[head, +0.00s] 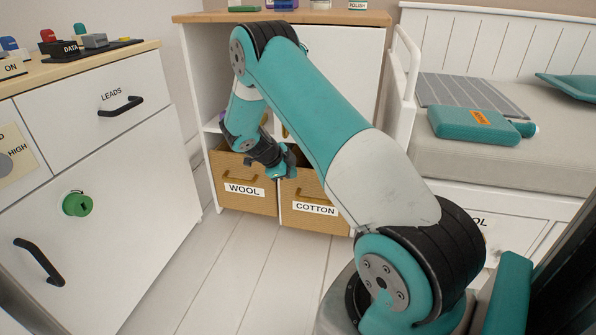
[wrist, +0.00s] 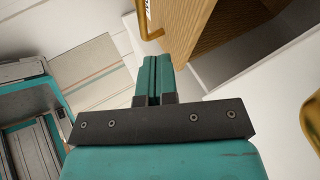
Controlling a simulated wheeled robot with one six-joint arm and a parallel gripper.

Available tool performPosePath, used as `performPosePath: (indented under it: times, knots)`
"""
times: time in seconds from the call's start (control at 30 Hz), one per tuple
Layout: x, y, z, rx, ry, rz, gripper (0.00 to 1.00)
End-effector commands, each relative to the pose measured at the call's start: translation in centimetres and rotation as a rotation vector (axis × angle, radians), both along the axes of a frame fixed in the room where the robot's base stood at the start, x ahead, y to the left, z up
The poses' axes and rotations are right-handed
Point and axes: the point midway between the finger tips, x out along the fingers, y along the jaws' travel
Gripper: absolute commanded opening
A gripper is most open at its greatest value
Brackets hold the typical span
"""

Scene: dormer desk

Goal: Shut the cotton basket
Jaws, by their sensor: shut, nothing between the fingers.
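The cotton basket (head: 311,216) is a tan, wood-like drawer front with a white COTTON label and a brass handle, low in the shelf unit in the head view. My arm hides part of its top and right side. My gripper (head: 288,171) is at its upper left, near the border with the wool basket (head: 240,198). In the wrist view my gripper (wrist: 153,75) is shut and empty. A wooden basket (wrist: 215,25) with a brass handle shows just beyond its fingers; I cannot tell which basket it is, nor whether the fingers touch it.
The white shelf unit (head: 342,55) has a wooden top. A white cabinet (head: 110,190) with black handles and a green knob stands at left. A bench (head: 555,145) with a teal case (head: 470,125) is at right. The floor (head: 255,275) before the baskets is clear.

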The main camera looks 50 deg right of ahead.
Motion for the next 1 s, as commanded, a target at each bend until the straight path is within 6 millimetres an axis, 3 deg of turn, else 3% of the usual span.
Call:
performPosePath:
  times: [0.03, 0.13, 0.27, 0.37, 0.47, 0.63, 0.8, 1.0]
  knots:
    - [0.1, 0.6, 1.3, 0.0, 0.001, 0.002, 0.0]
    - [0.4, 1.5, 2.5, -0.001, 0.0, 0.002, 0.0]
    - [0.4, 2.2, 3.2, -0.001, 0.0, -0.001, 0.0]
    - [-0.4, 1.6, 3.0, -0.016, -0.015, 0.001, 0.0]
    - [-2.6, -0.1, 2.1, -0.056, -0.073, 0.01, 0.0]
    - [-8.3, -2.6, 0.9, -0.113, -0.246, 0.043, 0.0]
    - [-12.9, -2.5, 0.9, -0.114, -0.424, 0.063, 0.0]
    - [-15.0, -1.9, 1.4, -0.101, -0.529, 0.069, 0.0]
